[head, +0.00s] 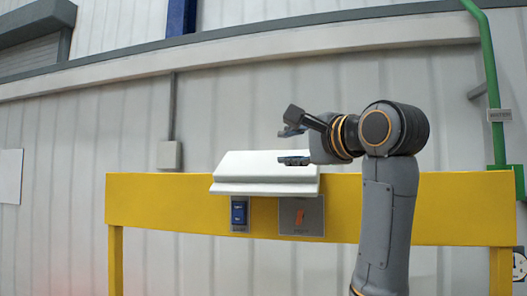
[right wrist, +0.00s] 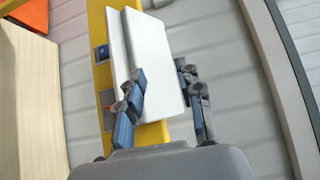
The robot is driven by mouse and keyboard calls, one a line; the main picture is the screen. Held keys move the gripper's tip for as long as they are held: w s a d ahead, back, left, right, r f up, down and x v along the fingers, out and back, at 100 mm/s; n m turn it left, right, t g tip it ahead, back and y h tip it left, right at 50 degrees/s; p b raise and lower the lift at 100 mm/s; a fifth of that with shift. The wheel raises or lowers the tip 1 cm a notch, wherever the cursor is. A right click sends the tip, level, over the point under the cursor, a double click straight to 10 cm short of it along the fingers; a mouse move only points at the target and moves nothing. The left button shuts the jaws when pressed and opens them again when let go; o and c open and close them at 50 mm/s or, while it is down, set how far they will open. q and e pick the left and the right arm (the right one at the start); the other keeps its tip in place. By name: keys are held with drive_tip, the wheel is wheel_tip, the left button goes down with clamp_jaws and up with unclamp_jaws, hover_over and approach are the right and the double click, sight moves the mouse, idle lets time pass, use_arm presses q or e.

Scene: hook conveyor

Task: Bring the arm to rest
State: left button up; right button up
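My right arm (head: 386,215) rises from the bottom right of the head view and bends left at the wrist. My right gripper (head: 287,146) points left, in front of the white slab-shaped part on the yellow beam. In the right wrist view my right gripper (right wrist: 160,72) has its two fingers spread well apart, with nothing held between them. My left gripper is not in view.
A green pipe (head: 489,85) stands at the right. In the wrist view, a pale panel (right wrist: 25,100) stands at the left.

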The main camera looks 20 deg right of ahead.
drive_tip(key=shift+s+d, duration=0.1)
drive_tip(key=shift+s, duration=0.55)
